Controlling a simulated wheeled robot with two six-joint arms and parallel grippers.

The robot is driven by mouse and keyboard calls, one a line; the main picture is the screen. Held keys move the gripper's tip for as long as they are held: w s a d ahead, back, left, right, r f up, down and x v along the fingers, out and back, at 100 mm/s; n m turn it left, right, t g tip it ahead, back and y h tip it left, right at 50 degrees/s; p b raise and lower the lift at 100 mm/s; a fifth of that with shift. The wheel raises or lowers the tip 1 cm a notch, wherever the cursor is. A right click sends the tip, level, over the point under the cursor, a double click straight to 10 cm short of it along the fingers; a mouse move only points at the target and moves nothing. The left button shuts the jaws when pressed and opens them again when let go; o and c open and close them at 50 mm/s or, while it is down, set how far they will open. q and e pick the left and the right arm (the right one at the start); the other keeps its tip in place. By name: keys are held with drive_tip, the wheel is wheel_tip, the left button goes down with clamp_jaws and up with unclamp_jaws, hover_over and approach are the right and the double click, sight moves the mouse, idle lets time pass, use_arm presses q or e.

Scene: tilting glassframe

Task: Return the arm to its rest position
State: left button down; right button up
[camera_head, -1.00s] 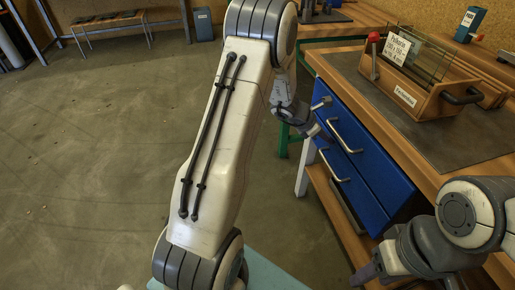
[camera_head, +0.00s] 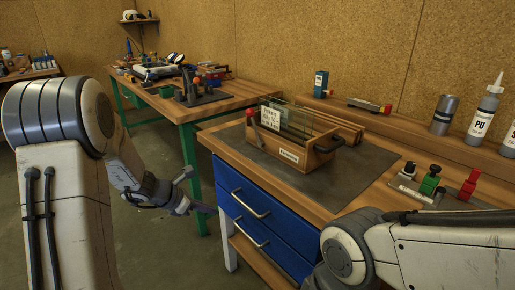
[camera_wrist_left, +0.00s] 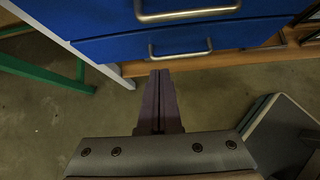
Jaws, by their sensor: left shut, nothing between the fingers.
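My left arm comes in from the left in the head view. Its gripper (camera_head: 208,209) hangs in the air to the left of the blue drawer unit, near the bench's left front corner. In the left wrist view the two fingers (camera_wrist_left: 160,76) lie together with nothing between them. They point toward the blue drawers (camera_wrist_left: 180,40), whose metal handles are above the fingertips in the picture. My right arm shows at the lower right of the head view, but its gripper is out of view.
The workbench (camera_head: 222,138) carries a wooden crate (camera_head: 312,160) with glass panes. Red and green clamps (camera_head: 431,181) lie at its right. A grey can (camera_head: 444,114) and bottles (camera_head: 484,115) stand on the back ledge. A second table (camera_head: 232,95) with green legs stands behind. Bare floor lies below.

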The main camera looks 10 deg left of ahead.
use_arm(q)
drive_tip(key=s+d+r+m+g, duration=0.2)
drive_tip(key=s+d+m+g, duration=0.1)
drive_tip(key=s+d+m, duration=0.4)
drive_tip(key=s+d+r+m+g, duration=0.2)
drive_tip(key=s+d+m, duration=0.4)
drive_tip(key=d, duration=0.4)
drive_tip(key=s+d+r+m+g+y, duration=0.2)
drive_tip(key=s+m+y, duration=0.3)
drive_tip(key=s+m, duration=1.45)
wheel_tip(320, 180, up, 20)
drive_tip(key=w+m+p, duration=0.1)
drive_tip(key=m+p, duration=0.1)
drive_tip(key=p, duration=1.7)
drive_tip(key=shift+w+a+f+p, duration=0.2)
drive_tip(key=shift+w+a+p, duration=0.1)
drive_tip(key=shift+p, duration=0.1)
